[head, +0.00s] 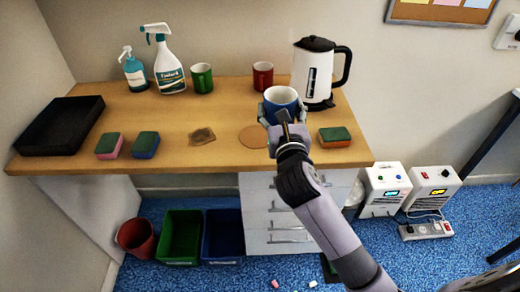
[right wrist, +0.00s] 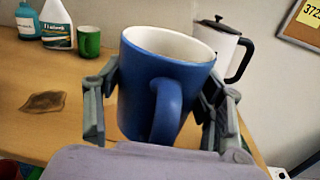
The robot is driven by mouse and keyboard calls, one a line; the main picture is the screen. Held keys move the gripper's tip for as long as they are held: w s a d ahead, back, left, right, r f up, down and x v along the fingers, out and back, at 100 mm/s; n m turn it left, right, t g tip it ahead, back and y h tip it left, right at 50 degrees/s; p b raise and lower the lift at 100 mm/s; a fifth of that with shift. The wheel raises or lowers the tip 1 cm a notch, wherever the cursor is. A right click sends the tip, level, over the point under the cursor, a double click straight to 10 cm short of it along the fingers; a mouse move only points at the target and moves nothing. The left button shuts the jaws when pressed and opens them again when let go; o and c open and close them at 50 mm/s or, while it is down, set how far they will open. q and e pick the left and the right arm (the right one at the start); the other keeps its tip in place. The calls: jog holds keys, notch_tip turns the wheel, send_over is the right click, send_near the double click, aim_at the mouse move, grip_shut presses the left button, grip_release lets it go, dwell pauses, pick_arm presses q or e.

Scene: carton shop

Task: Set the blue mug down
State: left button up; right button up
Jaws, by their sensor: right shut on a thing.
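The blue mug (head: 281,100) is upright in my right gripper (head: 283,115), near the right part of the wooden counter. In the right wrist view the blue mug (right wrist: 160,85) sits between the two fingers of the right gripper (right wrist: 160,110), with its handle facing the camera. The gripper is shut on it. Whether the mug's base touches the counter is hidden by the gripper. A round cork-coloured coaster (head: 252,137) lies bare on the counter, just left of and nearer than the mug. My left gripper is not in view.
The kettle (head: 312,75) stands close behind the mug at right. A red mug (head: 263,76) and green mug (head: 202,78) stand at the back.

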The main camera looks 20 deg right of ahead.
jog(key=w+a+r+h+b, duration=0.1)
jog(key=w+a+r+b, duration=0.2)
jog(key=w+r+b, duration=0.6)
jog(key=p, duration=0.2)
send_over(257, 138)
notch_tip(257, 138, down, 16)
jog(key=shift+m, duration=0.3)
notch_tip(257, 138, down, 5)
jog(key=shift+w+f+b, duration=0.15)
jog(key=shift+f+b, duration=0.05)
jog(key=shift+b, duration=0.45)
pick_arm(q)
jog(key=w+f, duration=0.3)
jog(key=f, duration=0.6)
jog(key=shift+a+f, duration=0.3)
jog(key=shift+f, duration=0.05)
pick_arm(e)
jog(key=shift+f, duration=0.1)
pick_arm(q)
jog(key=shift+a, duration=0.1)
pick_arm(e)
jog(key=o, duration=1.4)
